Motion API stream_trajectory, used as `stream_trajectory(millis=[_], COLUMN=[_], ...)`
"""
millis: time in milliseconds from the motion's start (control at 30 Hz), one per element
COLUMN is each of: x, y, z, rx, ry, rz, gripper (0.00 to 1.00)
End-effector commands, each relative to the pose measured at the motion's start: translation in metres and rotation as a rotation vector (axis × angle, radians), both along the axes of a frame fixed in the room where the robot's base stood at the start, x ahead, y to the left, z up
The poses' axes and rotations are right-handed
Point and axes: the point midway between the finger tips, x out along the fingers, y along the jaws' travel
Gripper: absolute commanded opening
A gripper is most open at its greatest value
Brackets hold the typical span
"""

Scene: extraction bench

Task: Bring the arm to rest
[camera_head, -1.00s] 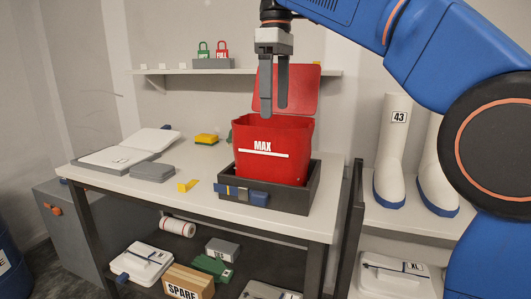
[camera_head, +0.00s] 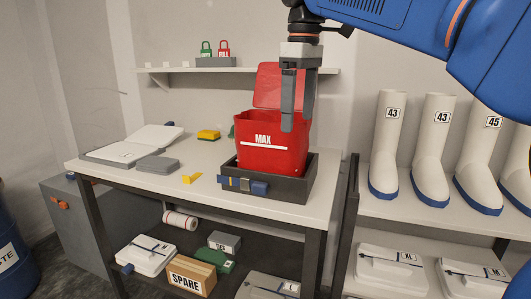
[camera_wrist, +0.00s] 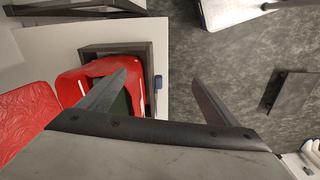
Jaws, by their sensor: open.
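My gripper (camera_head: 297,112) is open and empty, its two grey fingers pointing down in the head view. It appears in front of the right side of a red bin (camera_head: 272,158) marked MAX, whose lid (camera_head: 281,86) stands open behind. The bin sits in a dark tray (camera_head: 305,187) on the white bench. In the wrist view, the gripper fingers (camera_wrist: 165,90) are spread wide, one over the red bin (camera_wrist: 70,88) and the other over the grey floor. Most of my blue arm is at the upper right of the head view.
A wall shelf (camera_head: 240,70) holds padlocks. White boots (camera_head: 385,150) stand on a rack at right. A SPARE box (camera_head: 190,276) lies below.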

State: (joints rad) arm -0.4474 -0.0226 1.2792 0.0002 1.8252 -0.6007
Motion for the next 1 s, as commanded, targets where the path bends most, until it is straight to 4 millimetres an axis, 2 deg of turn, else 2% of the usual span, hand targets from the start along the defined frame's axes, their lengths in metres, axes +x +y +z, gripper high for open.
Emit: stream_trajectory(millis=[167,467,767,1000], x=[-0.016,-0.063,-0.123,-0.175], y=[-0.032,-0.101,-0.157,-0.191], z=[-0.021,-0.09,-0.178,-0.261], rx=[0.019,0.067,0.121,0.168], ry=[-0.03,-0.106,-0.184,-0.247], rz=[-0.105,-0.365,-0.622,-0.824], gripper=[0.84,0.84,0.84,0.84])
